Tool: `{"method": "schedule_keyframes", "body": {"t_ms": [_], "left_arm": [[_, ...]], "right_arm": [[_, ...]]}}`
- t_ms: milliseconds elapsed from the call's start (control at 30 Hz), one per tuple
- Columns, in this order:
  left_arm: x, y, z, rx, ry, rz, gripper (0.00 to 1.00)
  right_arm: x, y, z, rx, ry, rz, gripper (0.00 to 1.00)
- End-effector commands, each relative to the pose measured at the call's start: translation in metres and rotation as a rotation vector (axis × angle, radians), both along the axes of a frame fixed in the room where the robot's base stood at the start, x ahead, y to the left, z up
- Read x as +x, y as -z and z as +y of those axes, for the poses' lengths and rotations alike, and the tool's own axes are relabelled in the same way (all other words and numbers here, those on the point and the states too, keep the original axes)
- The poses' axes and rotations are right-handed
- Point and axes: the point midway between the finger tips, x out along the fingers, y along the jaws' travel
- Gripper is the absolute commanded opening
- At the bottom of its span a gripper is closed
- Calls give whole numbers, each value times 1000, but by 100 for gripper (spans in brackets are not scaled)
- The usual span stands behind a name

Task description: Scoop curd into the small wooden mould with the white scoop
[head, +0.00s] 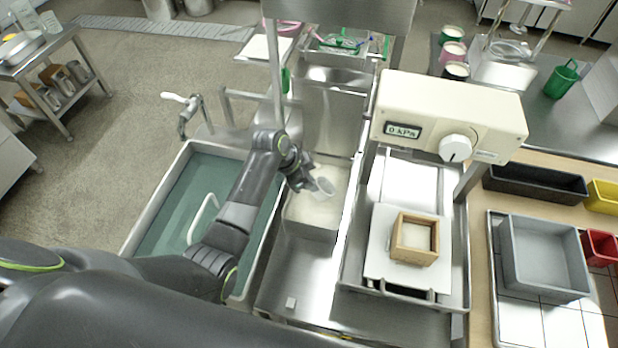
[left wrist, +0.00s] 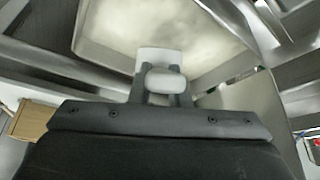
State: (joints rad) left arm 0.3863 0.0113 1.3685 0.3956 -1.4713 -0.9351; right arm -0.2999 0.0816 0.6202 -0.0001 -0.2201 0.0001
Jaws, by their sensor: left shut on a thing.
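My left gripper (head: 305,180) is shut on the white scoop (head: 325,187), just over the curd bin. In the left wrist view the scoop (left wrist: 165,80) sticks out from between the fingers toward the curd. The white curd (head: 318,208) lies in a steel bin; it also shows in the left wrist view (left wrist: 150,25). I cannot tell whether the scoop touches the curd or carries any. The small wooden mould (head: 414,238) stands on a white board to the right of the bin, with pale content or floor inside. My right gripper does not show.
A beige press head with a 0 kPa display (head: 450,115) overhangs behind the mould. A sink of greenish liquid (head: 180,210) lies left of the bin. A grey tub (head: 543,258) stands at the right. Bare steel (head: 310,265) lies in front of the bin.

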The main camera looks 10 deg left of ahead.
Motion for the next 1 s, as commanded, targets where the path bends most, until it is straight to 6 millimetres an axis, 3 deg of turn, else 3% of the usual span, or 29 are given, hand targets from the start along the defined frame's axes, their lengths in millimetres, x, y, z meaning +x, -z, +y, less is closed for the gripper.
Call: {"method": "schedule_keyframes", "body": {"t_ms": [500, 1000], "left_arm": [[0, 54, 0, 0, 0, 1, 0], [0, 60, 0, -1, 0, -1, 0]], "right_arm": [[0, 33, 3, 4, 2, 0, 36], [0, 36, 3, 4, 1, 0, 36]]}}
